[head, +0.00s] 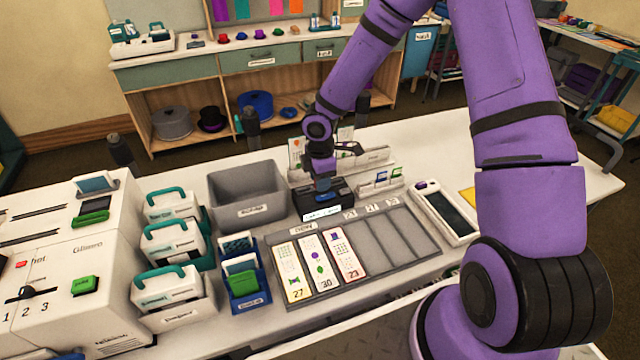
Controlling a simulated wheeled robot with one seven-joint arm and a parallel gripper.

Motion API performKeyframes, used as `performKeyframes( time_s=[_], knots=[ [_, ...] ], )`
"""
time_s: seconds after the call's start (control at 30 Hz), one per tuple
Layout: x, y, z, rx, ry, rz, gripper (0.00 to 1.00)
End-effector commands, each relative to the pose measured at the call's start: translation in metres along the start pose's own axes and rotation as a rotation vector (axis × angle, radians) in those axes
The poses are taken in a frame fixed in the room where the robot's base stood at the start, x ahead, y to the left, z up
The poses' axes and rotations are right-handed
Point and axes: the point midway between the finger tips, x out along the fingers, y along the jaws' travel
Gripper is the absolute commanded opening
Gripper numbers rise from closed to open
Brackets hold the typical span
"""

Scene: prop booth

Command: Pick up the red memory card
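I cannot pick out a red memory card with certainty. A small red patch (20,264) shows on the front of the white machine at the far left, too small to identify. Small cards with green and blue marks (381,178) stand in a white rack right of my gripper. My gripper (322,184) points down at the back middle of the table, over a black box (326,204) with a white label. A small blue part shows at its tip. The fingers are too small and dark to tell whether they are open or holding anything.
A grey bin (247,211) stands left of my gripper. A grey tray (400,238) with several numbered cards lies in front. White cases with teal handles (172,240) and a blue card holder (245,292) stand left. A tablet (445,214) lies right; the table's right end is clear.

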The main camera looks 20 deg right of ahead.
Motion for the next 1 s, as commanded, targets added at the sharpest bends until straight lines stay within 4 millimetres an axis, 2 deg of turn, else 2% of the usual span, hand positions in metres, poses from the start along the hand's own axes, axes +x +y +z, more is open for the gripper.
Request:
performKeyframes(
  time_s=[0.17, 0.33, 0.77, 1.0],
  knots=[
    [0.0, 0.0, 0.0, 0.0, 0.0, 0.0, 0.36],
    [0.0, 0.0, 0.0, 0.0, 0.0, 0.0, 0.0],
    [-0.003, 0.0, 0.0, 0.0, 0.0, 0.001, 0.0],
    [-0.023, 0.0, 0.0, 0.0, -0.001, 0.002, 0.0]
  ],
)
